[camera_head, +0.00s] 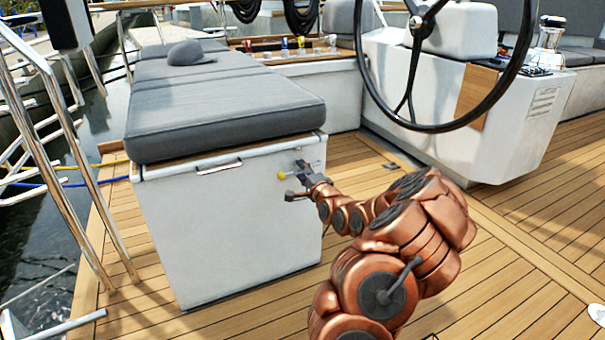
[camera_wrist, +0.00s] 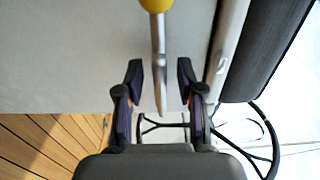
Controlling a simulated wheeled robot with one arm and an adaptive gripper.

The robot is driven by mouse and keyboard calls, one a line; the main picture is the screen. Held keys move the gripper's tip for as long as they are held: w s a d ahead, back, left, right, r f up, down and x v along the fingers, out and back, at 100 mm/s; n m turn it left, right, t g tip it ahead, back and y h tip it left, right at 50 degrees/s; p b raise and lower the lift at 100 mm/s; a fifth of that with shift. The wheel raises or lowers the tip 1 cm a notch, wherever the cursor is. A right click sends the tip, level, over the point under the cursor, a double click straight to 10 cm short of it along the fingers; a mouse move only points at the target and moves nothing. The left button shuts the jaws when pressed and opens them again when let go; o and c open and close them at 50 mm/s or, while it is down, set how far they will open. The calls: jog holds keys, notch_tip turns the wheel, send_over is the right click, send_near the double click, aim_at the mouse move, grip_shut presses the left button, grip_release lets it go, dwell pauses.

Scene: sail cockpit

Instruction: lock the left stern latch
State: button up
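The latch is a metal lever (camera_wrist: 160,50) with a yellow knob (camera_wrist: 157,5) on the wall of the white bench locker. In the wrist view the knob is at the top edge and the lever runs down from it. My gripper (camera_wrist: 160,82) is open, with one finger on each side of the lever's lower part and gaps visible on both sides. In the head view my gripper (camera_head: 294,180) is at the upper right of the locker's end wall, and the yellow knob (camera_head: 281,171) shows beside its fingers. Most of the lever is hidden there.
The white locker (camera_head: 230,230) carries a grey cushion (camera_head: 220,105) that overhangs its top edge. A steering wheel (camera_head: 415,125) and white console (camera_head: 480,130) stand to the right. Steel rails (camera_head: 60,150) are at the left.

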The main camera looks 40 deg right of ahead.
grip_shut()
dwell(0.3)
dwell(0.5)
